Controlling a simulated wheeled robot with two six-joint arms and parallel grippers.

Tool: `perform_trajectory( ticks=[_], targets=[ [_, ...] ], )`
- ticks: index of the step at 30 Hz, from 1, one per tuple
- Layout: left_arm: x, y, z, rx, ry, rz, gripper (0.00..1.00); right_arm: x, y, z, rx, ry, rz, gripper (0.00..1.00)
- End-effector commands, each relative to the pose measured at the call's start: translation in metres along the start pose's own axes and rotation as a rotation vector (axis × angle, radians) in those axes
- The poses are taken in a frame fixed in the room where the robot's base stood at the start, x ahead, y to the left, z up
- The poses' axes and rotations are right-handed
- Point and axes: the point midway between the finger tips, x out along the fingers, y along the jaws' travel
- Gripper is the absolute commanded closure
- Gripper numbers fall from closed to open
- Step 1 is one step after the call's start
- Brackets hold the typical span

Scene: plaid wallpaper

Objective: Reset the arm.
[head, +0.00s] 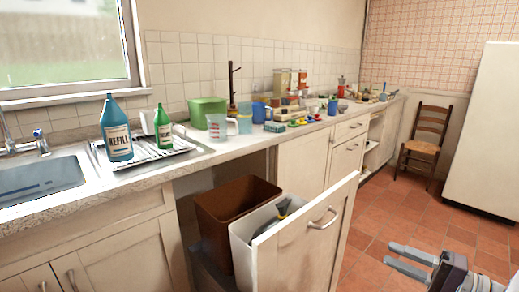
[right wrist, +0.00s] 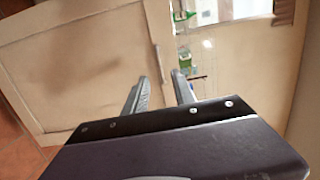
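My right gripper (head: 389,254) is at the lower right of the head view, above the tiled floor and to the right of the pulled-out bin drawer (head: 300,245). Its two grey fingers are apart with nothing between them. In the right wrist view the right gripper (right wrist: 160,77) also shows spread, empty fingers, with a cream panel behind them. My left arm and left gripper are not in the head view.
The open drawer holds a brown bin (head: 215,214) and a white bin (head: 240,236) with a dark item inside. The counter above carries bottles, cups and several small things. A wooden chair (head: 424,145) and a white panel (head: 487,130) stand at the right. Floor shows between.

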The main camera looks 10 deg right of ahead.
Motion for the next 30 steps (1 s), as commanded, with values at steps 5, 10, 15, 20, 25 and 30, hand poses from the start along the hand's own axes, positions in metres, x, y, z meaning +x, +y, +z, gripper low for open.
perform_trajectory(
  ticks=[5, 10, 15, 20, 25, 30],
  targets=[
    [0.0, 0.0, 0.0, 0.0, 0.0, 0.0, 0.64, 0.048, -0.013, 0.021, -0.031, -0.129, 0.008, 0.68],
    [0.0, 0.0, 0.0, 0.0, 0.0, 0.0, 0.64, 0.103, -0.022, 0.067, -0.042, -0.314, 0.037, 0.68],
    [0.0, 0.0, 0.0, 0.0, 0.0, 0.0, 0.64, 0.157, -0.004, 0.153, -0.038, -0.578, 0.186, 0.68],
    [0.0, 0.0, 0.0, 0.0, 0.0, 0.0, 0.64, 0.167, 0.053, 0.261, -0.06, -0.855, 0.536, 0.68],
    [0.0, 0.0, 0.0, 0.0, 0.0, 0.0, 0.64, 0.116, 0.126, 0.316, -0.224, -0.99, 0.974, 0.68],
    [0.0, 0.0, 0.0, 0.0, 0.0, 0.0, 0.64, 0.063, 0.182, 0.29, -0.484, -0.89, 1.313, 0.68]
  ],
)
